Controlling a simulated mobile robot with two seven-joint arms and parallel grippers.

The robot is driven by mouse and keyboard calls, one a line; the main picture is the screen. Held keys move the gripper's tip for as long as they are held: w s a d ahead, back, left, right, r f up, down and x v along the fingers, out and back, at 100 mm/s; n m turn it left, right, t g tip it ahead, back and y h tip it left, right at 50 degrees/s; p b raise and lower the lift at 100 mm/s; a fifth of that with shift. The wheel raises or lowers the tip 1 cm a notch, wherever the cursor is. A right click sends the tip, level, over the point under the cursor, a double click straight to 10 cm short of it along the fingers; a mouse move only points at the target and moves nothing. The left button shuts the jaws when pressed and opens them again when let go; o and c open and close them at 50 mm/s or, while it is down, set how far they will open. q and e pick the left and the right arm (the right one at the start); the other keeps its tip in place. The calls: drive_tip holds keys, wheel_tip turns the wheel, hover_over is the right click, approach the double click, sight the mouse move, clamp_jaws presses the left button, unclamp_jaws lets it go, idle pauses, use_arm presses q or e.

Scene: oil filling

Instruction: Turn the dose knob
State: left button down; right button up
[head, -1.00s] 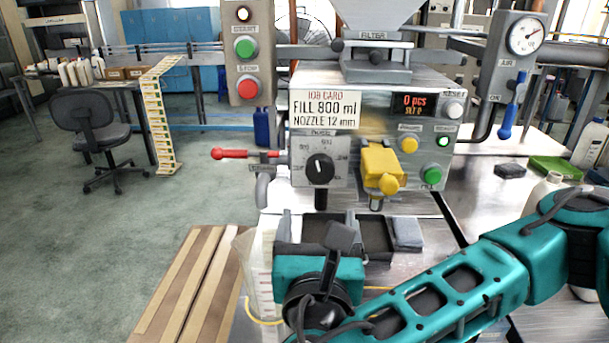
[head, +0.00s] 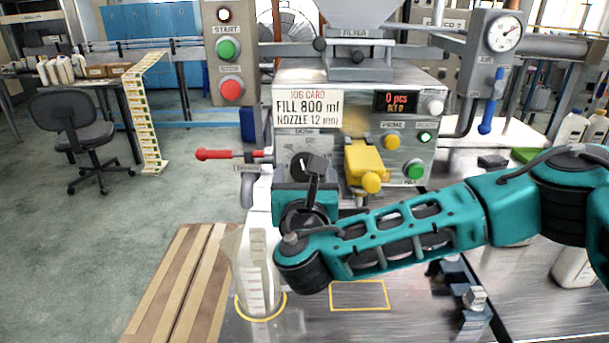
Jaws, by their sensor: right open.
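The dose knob (head: 302,163) is a black round knob on the front of the filling machine (head: 354,98), below the job card (head: 313,107) reading "FILL 800 ml, NOZZLE 12 mm". In the head view my right gripper (head: 312,177) is right in front of the knob and covers its lower part and most of its dial. The gripper is open; its fingers are largely hidden behind the hand. I cannot tell whether it touches the knob or where the pointer stands. My left gripper is not in view.
Left of the knob a red-handled lever (head: 222,154) sticks out. A yellow part (head: 365,160) sits to the right, near green buttons. The display (head: 396,101) reads "0 pcs".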

drive_tip(key=c, duration=1)
drive_tip(key=shift+c, duration=0.2)
